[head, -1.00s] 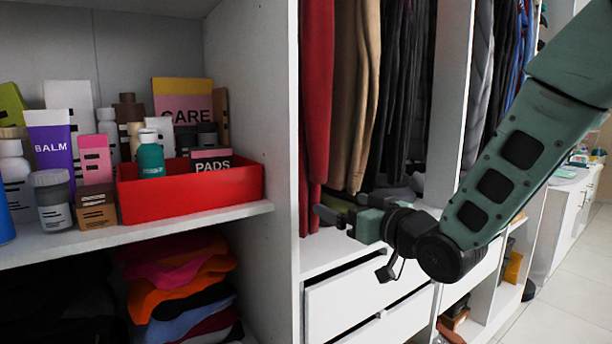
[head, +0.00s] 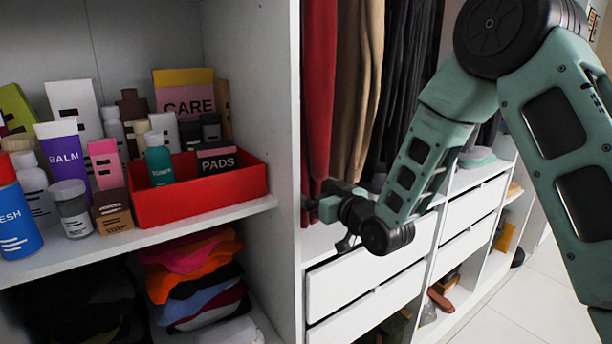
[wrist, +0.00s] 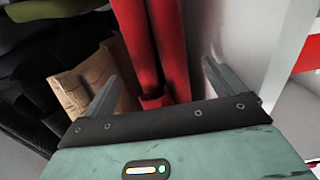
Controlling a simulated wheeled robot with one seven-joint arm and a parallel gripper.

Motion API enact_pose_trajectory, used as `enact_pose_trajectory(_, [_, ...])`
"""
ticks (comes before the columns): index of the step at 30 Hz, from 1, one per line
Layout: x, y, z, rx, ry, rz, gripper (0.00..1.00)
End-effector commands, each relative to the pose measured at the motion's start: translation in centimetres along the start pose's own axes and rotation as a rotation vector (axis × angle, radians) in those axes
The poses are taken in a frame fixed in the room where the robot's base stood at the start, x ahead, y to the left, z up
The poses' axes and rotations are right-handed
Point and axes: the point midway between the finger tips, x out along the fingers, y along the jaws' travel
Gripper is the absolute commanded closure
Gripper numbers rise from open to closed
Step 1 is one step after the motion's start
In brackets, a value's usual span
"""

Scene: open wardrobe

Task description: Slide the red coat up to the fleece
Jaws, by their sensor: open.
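The red coat (head: 319,95) hangs at the left end of the hanging clothes, beside the white partition. A tan garment (head: 358,85) hangs just right of it, then several dark ones (head: 405,85). I cannot tell which garment is the fleece. My gripper (head: 314,203) is open at the coat's lower end. In the wrist view the red coat (wrist: 150,45) shows between the two spread fingers (wrist: 162,85). The left finger overlaps the tan garment (wrist: 85,88); the right finger is near the pale wall. Contact with the coat cannot be told.
The white partition (head: 285,240) stands close left of my gripper. Left of it, a shelf holds a red box (head: 205,200), bottles and cartons, with folded clothes (head: 195,275) below. White drawers (head: 370,280) lie under the hanging clothes. An olive-green item (wrist: 55,8) shows in the wrist view.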

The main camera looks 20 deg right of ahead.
Motion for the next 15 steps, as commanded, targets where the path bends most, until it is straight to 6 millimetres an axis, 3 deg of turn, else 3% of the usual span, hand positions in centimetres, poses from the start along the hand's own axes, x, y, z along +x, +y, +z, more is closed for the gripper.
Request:
enact_pose_trajectory(6, [3.4,0.0,-0.1,0.0,0.0,-0.001,0.06])
enact_pose_trajectory(15, [5.1,0.0,0.0,-0.001,0.0,-0.001,0.06])
